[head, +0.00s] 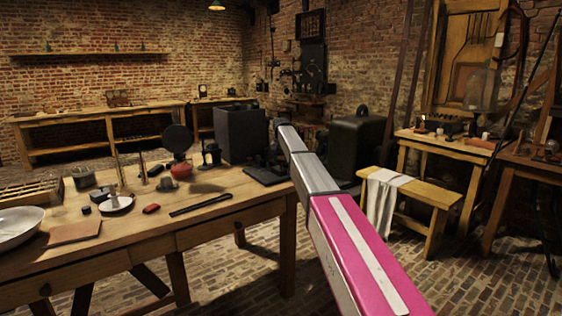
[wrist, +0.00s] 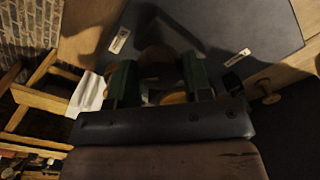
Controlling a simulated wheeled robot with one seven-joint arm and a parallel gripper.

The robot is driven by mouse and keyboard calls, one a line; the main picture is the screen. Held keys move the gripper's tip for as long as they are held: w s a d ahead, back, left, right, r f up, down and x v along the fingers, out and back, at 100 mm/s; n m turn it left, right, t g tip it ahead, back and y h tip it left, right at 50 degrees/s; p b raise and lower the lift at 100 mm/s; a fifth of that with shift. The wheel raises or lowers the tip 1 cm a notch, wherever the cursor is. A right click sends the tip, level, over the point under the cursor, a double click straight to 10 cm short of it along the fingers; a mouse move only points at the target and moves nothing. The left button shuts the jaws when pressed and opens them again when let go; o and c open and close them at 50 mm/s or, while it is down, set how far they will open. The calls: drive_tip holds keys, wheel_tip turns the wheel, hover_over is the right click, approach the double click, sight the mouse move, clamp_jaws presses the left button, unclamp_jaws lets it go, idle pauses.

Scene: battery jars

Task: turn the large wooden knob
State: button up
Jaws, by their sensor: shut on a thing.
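In the wrist view the two dark green fingers of my gripper (wrist: 160,82) stand either side of a round brown wooden knob (wrist: 158,60) in front of a dark grey panel (wrist: 262,28). My gripper is shut on this knob. The knob is in deep shadow and partly hidden by the fingers, so its turned angle cannot be told. In the head view my pink and grey arm reaches to the right end of the workbench, beside a dark box (head: 240,132). The knob is hidden there.
The panel bears two pale labels (wrist: 119,40), a small black knob (wrist: 232,84) and a smaller brown knob (wrist: 270,94) at its right. The wooden workbench (head: 225,212) carries a red pot (head: 182,171) and a white dish (head: 116,204). A bench with a cloth (head: 383,195) stands right.

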sight(281, 160)
drive_tip(key=m, duration=1.3)
drive_tip(key=shift+m, duration=0.4)
drive_tip(key=m, duration=1.3)
drive_tip(key=shift+m, duration=0.4)
drive_tip(key=o, duration=0.9)
wheel_tip(281, 160, up, 11)
drive_tip(key=shift+f, duration=0.1)
